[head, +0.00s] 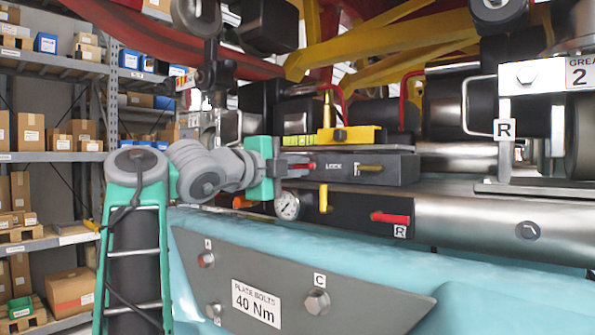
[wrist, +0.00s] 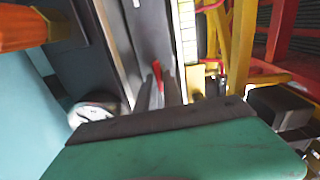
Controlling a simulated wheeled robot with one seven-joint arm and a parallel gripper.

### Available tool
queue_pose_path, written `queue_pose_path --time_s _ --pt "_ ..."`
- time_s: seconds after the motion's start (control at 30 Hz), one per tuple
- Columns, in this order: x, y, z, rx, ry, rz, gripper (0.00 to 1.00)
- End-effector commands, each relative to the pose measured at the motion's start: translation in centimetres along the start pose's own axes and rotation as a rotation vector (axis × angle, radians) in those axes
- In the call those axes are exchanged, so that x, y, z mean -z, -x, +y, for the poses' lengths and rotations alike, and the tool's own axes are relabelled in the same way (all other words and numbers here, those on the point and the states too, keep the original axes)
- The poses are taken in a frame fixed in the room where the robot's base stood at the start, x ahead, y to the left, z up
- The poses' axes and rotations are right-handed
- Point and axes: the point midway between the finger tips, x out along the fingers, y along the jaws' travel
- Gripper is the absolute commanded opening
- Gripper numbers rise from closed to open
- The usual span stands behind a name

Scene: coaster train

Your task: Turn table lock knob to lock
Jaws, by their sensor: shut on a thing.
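A dark block (head: 345,176) marked LOCK sits under the yellow level fixture in the head view. A small red knob (head: 306,166) is at its left part, left of the word LOCK. My gripper (head: 292,166) reaches in from the left and is shut on this red knob. In the wrist view the red knob (wrist: 157,71) shows at the tips of my gripper's fingers (wrist: 160,90). The fingers hide part of the knob. A brass-coloured pin (head: 370,168) sticks out farther right on the block.
A pressure gauge (head: 288,206) is close below my gripper. A yellow handle (head: 324,196) and a red handle (head: 390,218) marked R stick out lower down. A teal body with a grey bolted plate (head: 300,270) lies below. Shelves with boxes (head: 70,135) stand at left.

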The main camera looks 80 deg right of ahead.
Motion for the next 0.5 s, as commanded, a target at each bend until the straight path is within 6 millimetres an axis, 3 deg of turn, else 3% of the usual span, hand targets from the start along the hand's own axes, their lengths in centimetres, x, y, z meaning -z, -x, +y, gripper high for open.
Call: queue_pose_path --time_s 0.5 --pt "-0.01 0.00 0.06 -0.001 -0.061 0.000 0.00"
